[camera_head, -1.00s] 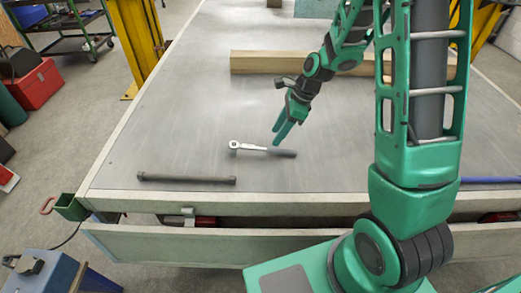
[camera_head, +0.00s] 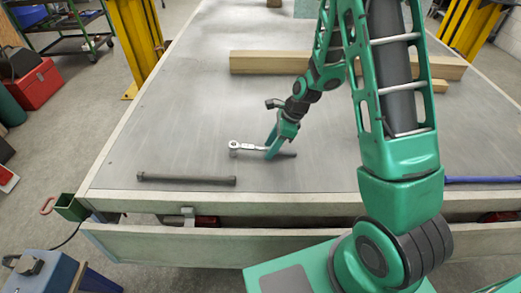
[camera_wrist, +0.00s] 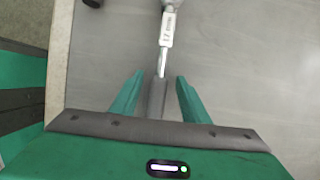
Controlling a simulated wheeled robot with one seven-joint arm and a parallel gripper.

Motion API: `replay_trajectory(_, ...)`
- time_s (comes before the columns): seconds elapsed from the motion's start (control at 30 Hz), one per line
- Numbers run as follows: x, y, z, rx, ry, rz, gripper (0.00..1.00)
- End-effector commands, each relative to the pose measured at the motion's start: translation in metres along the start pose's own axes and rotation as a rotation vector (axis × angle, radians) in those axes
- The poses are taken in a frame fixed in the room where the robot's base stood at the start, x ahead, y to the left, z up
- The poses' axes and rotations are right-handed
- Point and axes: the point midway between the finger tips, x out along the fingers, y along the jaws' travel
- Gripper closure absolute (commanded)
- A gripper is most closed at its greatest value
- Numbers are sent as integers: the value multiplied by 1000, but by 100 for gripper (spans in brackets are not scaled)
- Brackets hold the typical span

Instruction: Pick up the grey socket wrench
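The grey socket wrench (camera_head: 248,147) lies on the metal table top, its round ratchet head to the left and its dark handle to the right. My gripper (camera_head: 270,154) is down at the wrench from above, over the handle part. In the wrist view, the wrench (camera_wrist: 164,50) runs up the picture, and its dark grip lies between the two green fingers of my gripper (camera_wrist: 158,97). The fingers are apart, with a gap on each side of the handle. The ratchet head is cut off at the top of the wrist view.
A dark metal bar (camera_head: 186,179) lies near the table's front edge, left of the wrench. Wooden beams (camera_head: 270,62) lie across the table behind my gripper. A blue rod (camera_head: 484,180) lies at the right. The table between the wrench and beams is clear.

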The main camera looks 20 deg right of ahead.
Motion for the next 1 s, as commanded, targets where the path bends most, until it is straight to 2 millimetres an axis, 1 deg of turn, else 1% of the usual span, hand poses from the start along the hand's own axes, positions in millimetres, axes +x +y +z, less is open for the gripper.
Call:
replay_trajectory(0.03, 0, 0, 0, 0, 0, 0, 70)
replay_trajectory(0.07, 0, 0, 0, 0, 0, 0, 77)
replay_trajectory(0.1, 0, 0, 0, 0, 0, 0, 86)
replay_trajectory(0.17, 0, 0, 0, 0, 0, 0, 100)
replay_trajectory(0.5, -1, 0, 1, -1, -1, 0, 100)
replay_trajectory(0.67, -6, 0, 3, -1, -1, 0, 100)
replay_trajectory(0.83, -22, 0, 10, -1, -3, -2, 100)
replay_trajectory(0.93, -38, -1, 16, -3, -3, -3, 100)
replay_trajectory(0.97, -42, 0, 20, -4, -3, -4, 100)
replay_trajectory(1.0, -42, 8, 28, -5, -3, 0, 100)
